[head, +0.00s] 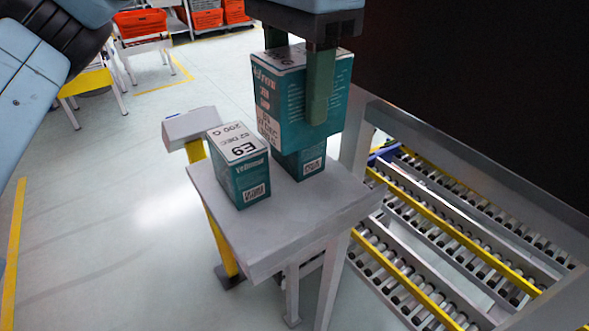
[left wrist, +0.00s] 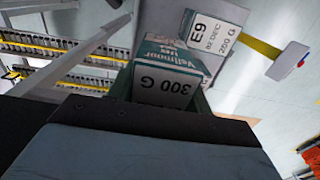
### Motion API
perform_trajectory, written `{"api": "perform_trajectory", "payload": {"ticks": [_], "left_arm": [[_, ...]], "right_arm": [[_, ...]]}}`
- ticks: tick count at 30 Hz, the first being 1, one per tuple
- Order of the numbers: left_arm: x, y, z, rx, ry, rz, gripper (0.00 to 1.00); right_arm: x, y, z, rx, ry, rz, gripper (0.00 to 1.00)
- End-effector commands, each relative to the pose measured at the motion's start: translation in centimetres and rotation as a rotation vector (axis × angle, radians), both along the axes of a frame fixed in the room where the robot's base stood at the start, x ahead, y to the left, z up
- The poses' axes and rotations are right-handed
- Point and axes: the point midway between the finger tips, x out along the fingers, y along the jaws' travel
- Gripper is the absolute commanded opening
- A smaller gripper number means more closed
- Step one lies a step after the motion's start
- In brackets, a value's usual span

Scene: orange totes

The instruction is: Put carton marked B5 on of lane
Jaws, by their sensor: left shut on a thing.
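My left gripper (head: 298,88) is shut on a teal carton (head: 284,108) with a pale top, one finger across its near face. It holds the carton above a small table (head: 270,228). I cannot read a B5 mark on it. In the left wrist view the held carton (left wrist: 162,87) shows "300 G". A teal carton (head: 311,168) stands on the table below, partly hidden by the held one. A teal carton marked E9 (head: 238,150) stands upright to its left and also shows in the left wrist view (left wrist: 208,32). My right gripper is not in view.
Roller lanes (head: 450,225) with yellow rails slope away at the right, beside a grey frame post (head: 352,140). Orange totes (head: 140,24) stand at the back left. The floor at left is clear.

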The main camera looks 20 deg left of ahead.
Motion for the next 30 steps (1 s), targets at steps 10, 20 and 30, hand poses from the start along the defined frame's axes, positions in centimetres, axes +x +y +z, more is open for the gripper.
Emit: {"api": "perform_trajectory", "payload": {"ticks": [10,20,30], "left_arm": [[0.0,0.0,-7.5,-0.001,0.000,0.002,0.20],[0.1,0.1,-10.6,0.000,0.001,0.004,0.20],[0.1,0.0,-12.2,-0.002,-0.002,0.002,0.20]], "right_arm": [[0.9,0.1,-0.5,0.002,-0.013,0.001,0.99],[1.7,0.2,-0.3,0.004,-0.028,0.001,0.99],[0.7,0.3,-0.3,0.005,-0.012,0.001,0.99]]}}
